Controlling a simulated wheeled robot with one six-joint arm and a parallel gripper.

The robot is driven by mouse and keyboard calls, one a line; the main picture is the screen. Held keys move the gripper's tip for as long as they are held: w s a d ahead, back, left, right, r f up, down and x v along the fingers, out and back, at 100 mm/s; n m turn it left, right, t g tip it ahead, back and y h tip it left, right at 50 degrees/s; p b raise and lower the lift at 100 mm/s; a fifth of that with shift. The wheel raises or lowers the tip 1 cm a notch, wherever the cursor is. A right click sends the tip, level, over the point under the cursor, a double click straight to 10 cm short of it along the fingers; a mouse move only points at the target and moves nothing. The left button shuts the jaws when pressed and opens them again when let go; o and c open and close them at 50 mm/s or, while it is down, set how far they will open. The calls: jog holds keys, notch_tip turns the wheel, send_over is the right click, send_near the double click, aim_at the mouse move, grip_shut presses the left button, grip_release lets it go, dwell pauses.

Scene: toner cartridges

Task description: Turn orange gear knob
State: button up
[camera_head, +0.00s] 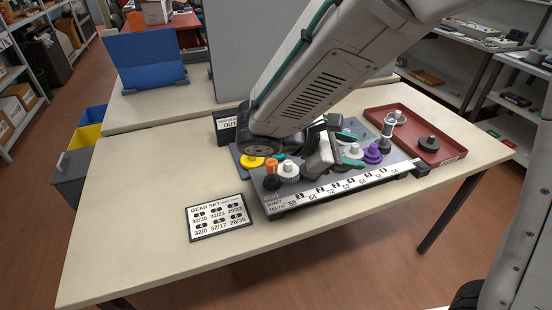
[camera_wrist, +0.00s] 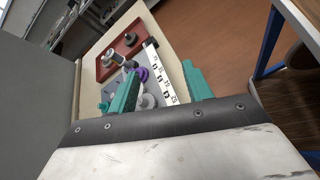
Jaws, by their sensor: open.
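The orange gear knob (camera_head: 271,164) stands upright at the left end of the grey gear board (camera_head: 262,201), above a black gear. In the head view my gripper (camera_head: 349,149) is over the middle-right of the board, to the right of the orange knob and apart from it. In the wrist view my gripper (camera_wrist: 161,72) shows two teal fingers spread apart, with nothing held between them. A purple gear (camera_head: 372,153) and pale gears stand near the fingers. The orange knob does not show in the wrist view.
A red tray (camera_head: 437,153) with gears lies at right. A gear-set card (camera_head: 219,217) lies at front left. The table's left side is clear.

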jog(key=w+a+f+n+t+h, duration=0.1)
jog(key=w+a+f+n+t, duration=0.35)
jog(key=a, duration=0.45)
jog(key=n+t+y, duration=0.2)
jog(key=n+t, duration=0.4)
jog(key=n, duration=0.2)
send_near(275, 160)
jog(key=x, duration=0.3)
jog(key=shift+w+d+f+m, duration=0.1)
jog(key=shift+f+m, duration=0.1)
jog(key=shift+m, duration=0.05)
jog(key=shift+w+f+t, duration=0.1)
jog(key=shift+w+t, duration=0.05)
jog(key=shift+t, duration=0.1)
jog(key=x, duration=0.7)
jog(key=shift+w+d, duration=0.15)
jog(key=c, duration=1)
jog(key=shift+o, duration=0.2)
jog(key=shift+n+t+y, duration=0.3)
jog(key=shift+n+y, duration=0.1)
jog(key=shift+y, duration=0.1)
